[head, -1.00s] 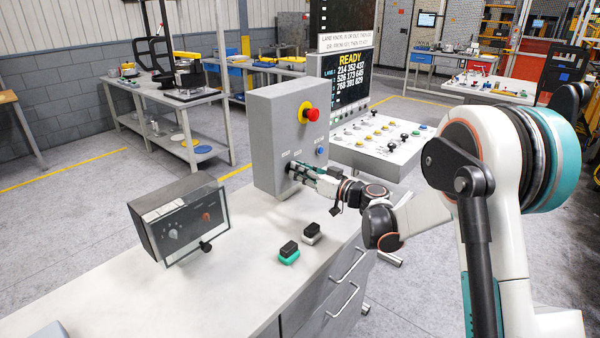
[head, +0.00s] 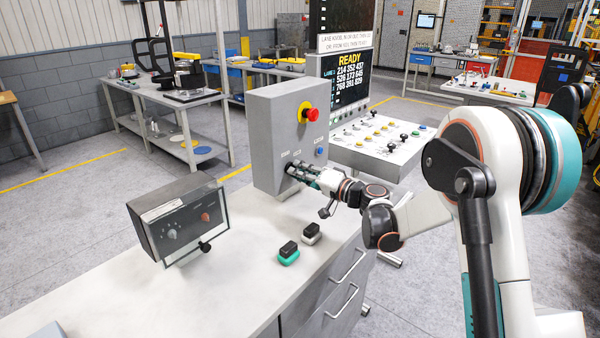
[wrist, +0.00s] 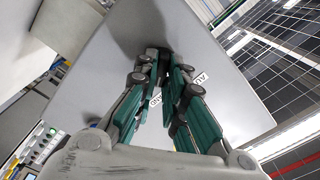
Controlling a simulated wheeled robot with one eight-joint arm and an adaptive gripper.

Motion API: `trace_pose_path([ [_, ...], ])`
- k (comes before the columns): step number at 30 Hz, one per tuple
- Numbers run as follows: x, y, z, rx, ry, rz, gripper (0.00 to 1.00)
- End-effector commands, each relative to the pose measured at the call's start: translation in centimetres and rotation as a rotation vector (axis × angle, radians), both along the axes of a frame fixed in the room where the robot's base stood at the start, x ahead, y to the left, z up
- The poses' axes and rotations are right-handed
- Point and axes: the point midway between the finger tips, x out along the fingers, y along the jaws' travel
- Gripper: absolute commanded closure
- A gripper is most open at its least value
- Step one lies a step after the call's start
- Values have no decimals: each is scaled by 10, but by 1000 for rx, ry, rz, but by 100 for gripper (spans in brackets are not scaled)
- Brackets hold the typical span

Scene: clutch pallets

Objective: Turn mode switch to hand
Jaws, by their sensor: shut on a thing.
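The grey control box (head: 268,125) stands upright on the pale bench. The mode switch is on its front panel, hidden behind my gripper's fingers. My gripper (head: 294,169) is at the lower part of that panel, shut on the switch knob. In the wrist view my gripper (wrist: 163,62) has its teal-and-grey fingers close together at the grey panel (wrist: 225,100). Small white labels show beside the fingers, one ending in "ND" and one starting "AU".
A red mushroom button (head: 312,114) and a blue button (head: 319,152) are on the same panel. A clear-covered dial box (head: 185,220) stands on the bench, left. A sloped button console (head: 378,138) is behind.

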Motion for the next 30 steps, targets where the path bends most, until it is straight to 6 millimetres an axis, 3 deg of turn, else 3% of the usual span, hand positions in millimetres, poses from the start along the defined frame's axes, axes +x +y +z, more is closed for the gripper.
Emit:
trace_pose_path([
  [18,0,-1,-1,24,32,-1,100],
  [19,0,-1,-1,24,32,-1,82],
  [21,0,-1,-1,24,32,-1,69],
  [30,0,-1,0,23,31,-1,69],
])
